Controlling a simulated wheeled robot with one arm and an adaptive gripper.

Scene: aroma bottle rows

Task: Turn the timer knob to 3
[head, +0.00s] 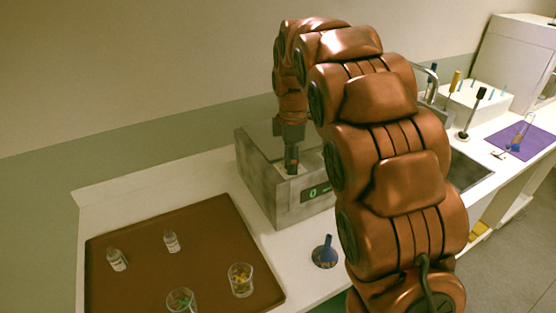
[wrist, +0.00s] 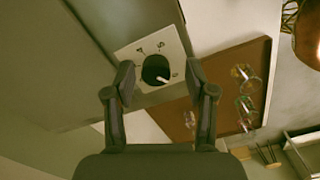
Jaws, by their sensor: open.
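The timer knob (wrist: 155,69) is a round black dial with a white pointer line, set on a pale plate (wrist: 174,45) with printed marks. The marks are too small to read surely. In the wrist view the pointer slants toward the lower right of the picture. My gripper (wrist: 159,74) is open, its two dark fingers on either side of the knob in the picture; I cannot tell whether they touch it. In the head view my gripper (head: 291,160) points down at the top of the grey box (head: 259,172), whose green display (head: 316,192) seems to read 0. The knob is not clear there.
A brown tray (head: 205,222) at the left holds small bottles (head: 117,260) and glasses (head: 240,280). A sink and a purple mat (head: 526,141) are at the right.

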